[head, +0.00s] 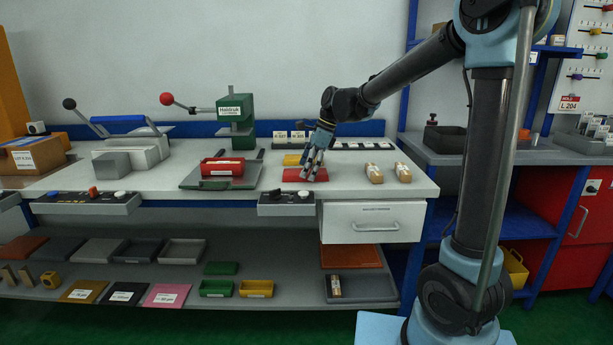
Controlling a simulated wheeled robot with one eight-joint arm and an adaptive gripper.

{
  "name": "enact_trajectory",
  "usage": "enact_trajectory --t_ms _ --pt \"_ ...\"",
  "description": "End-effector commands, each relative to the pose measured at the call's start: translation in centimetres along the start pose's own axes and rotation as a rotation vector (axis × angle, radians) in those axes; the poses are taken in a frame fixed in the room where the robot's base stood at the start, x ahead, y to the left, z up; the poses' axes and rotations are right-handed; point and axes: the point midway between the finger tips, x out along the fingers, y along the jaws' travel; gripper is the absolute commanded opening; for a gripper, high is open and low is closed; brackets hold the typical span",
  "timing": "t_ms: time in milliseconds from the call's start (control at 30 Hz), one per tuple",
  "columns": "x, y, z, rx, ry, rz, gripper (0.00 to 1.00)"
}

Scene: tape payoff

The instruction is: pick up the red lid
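A flat red piece, which looks like the red lid (291,175), lies on the white worktop in the head view, right of the green press. My gripper (309,176) points down over its right part, with the fingertips at or just above its surface. The fingers hide part of the red piece. The view is too small to show whether the fingers touch it or how far apart they are. A red box (222,167) with a pale label sits on a grey tray to the left.
A yellow piece (292,160) lies just behind the red piece. Two tan labelled blocks (374,173) stand to the right. The green press (236,120) with its red-knobbed lever rises at the back left. A black control box (286,197) is at the front edge.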

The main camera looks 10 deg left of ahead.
Motion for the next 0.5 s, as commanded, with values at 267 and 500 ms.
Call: enact_trajectory --t_ms 267,500 --pt "-0.03 -0.01 0.00 0.000 0.000 0.000 0.58" --pt "-0.04 -0.01 -0.01 0.000 0.000 0.000 0.42"
